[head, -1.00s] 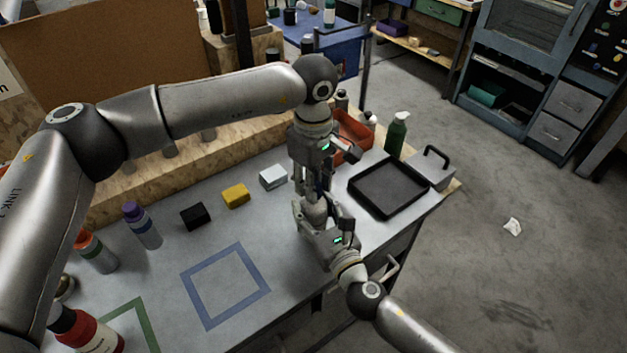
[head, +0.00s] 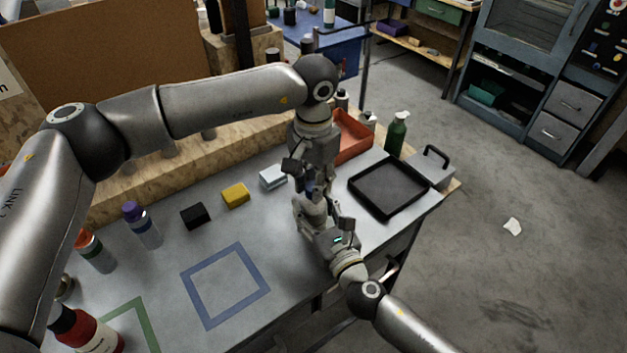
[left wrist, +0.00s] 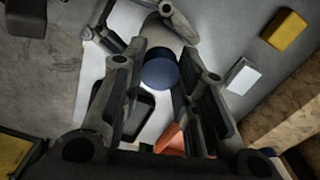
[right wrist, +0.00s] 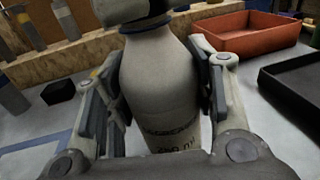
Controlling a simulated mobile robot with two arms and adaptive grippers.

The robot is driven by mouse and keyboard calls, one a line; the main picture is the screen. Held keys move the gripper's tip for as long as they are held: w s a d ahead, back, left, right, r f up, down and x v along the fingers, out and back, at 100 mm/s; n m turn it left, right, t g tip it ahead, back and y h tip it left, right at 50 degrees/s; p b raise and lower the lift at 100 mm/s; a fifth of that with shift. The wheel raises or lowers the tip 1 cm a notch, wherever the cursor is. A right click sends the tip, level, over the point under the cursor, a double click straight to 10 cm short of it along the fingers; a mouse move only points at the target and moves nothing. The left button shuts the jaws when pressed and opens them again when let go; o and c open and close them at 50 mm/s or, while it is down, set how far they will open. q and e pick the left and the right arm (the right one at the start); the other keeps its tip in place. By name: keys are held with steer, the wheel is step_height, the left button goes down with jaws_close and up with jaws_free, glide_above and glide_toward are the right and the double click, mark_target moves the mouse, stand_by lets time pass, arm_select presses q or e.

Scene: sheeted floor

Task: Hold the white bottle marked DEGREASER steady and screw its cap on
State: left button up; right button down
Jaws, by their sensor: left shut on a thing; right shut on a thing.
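The white bottle (right wrist: 160,85) stands upright in the right wrist view, with dark label print partly visible low on its front. My right gripper (right wrist: 162,85) is shut around its body, one finger on each side. In the head view the bottle (head: 312,213) is mostly hidden by the grippers. The dark blue cap (left wrist: 161,70) is at the bottle's top, between the fingers of my left gripper (left wrist: 158,80), which is shut on it from above. In the head view my left gripper (head: 313,180) is right above my right gripper (head: 322,222). Whether the cap is fully seated cannot be told.
A black tray (head: 388,187), an orange bin (head: 352,138) and a green pump bottle (head: 397,133) are to the right. White (head: 273,177), yellow (head: 236,195) and black (head: 194,216) blocks lie left of the grippers. A blue taped square (head: 225,285) is empty.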

arm_select(q)
steer(key=shift+m, duration=0.6)
steer(key=o, duration=0.7)
steer(key=shift+r, duration=2.3)
steer(key=shift+c, duration=0.4)
